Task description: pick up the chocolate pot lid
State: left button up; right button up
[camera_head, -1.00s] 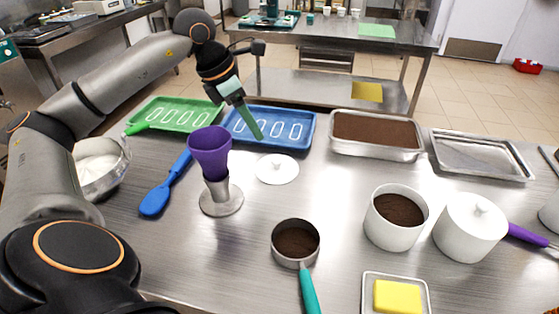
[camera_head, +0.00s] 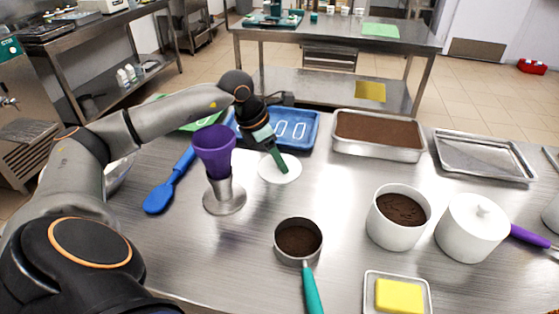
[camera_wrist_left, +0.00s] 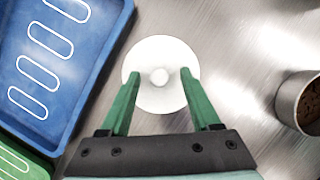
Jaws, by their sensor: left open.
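The chocolate pot lid (camera_head: 267,174) is a flat white disc with a small knob, lying on the steel table just in front of the blue tray. In the left wrist view the lid (camera_wrist_left: 160,105) is centred, with its knob between the two green fingers. My left gripper (camera_head: 284,171) is open and points down over the lid, hiding part of it. In the left wrist view the fingertips (camera_wrist_left: 160,74) stand on either side of the knob; I cannot tell whether they touch it. The open white pot of chocolate (camera_head: 384,230) stands to the right. My right gripper is out of view.
A purple cup on a metal stand (camera_head: 214,157) is close left of the lid. The blue tray (camera_head: 309,135) lies behind it. A teal-handled scoop (camera_head: 285,257) lies in front. A lidded white pot (camera_head: 470,236) stands right. Table between the lid and the pots is clear.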

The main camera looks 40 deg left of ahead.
pick_arm(q)
grip_shut()
dwell(0.5)
